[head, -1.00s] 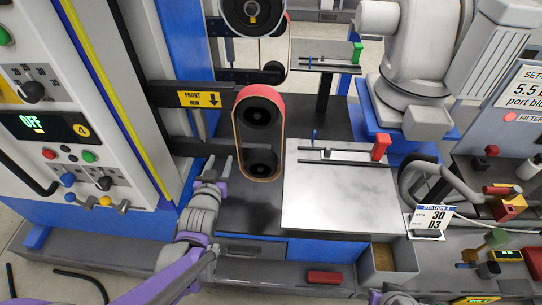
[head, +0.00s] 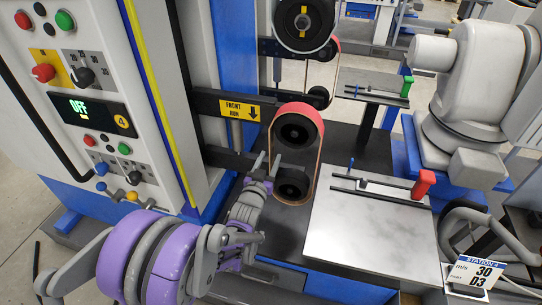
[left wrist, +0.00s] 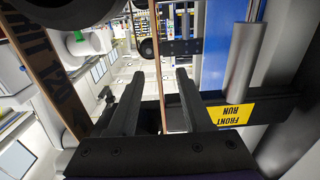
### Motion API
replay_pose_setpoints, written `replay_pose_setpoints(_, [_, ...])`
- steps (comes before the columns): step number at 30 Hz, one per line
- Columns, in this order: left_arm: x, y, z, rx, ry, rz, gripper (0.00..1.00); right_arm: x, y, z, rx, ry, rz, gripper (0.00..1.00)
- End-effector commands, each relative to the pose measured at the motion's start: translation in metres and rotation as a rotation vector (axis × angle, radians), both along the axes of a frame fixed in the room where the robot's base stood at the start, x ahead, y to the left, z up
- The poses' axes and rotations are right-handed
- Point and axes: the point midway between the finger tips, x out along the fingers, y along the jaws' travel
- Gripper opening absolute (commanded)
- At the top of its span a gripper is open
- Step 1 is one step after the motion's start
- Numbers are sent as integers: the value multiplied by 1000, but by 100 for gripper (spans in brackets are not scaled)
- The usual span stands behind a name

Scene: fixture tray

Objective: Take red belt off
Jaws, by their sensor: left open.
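The red belt (head: 301,110) is looped around two black pulleys, the upper pulley (head: 297,133) and the lower pulley (head: 291,184). Its red outer face shows at the top and its tan edge runs down the sides. My left gripper (head: 266,165) is open, upright at the belt's left side near the lower pulley. In the left wrist view, one strand of the belt (left wrist: 158,60) shows edge-on as a thin strip between the open fingers (left wrist: 160,105). Another strand with printing (left wrist: 40,75) shows at the left. My right gripper is out of view.
A bar with a yellow FRONT RUN sign (head: 240,110) reaches toward the upper pulley. A grey plate (head: 365,240) with a red block (head: 423,185) lies right of the belt. The control panel (head: 92,114) at left reads OFF. A second belt assembly stands behind.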

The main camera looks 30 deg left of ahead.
Motion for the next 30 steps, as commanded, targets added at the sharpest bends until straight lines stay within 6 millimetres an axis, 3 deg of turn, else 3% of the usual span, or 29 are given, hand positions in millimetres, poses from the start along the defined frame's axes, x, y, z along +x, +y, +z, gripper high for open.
replay_pose_setpoints(6, [16, 4, 0, 0, 0, 0, 50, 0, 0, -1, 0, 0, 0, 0])
replay_pose_setpoints(17, [19, 4, 0, 0, 0, 0, 50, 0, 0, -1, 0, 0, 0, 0])
replay_pose_setpoints(30, [19, 4, 0, 0, 0, 0, 10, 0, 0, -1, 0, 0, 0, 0])
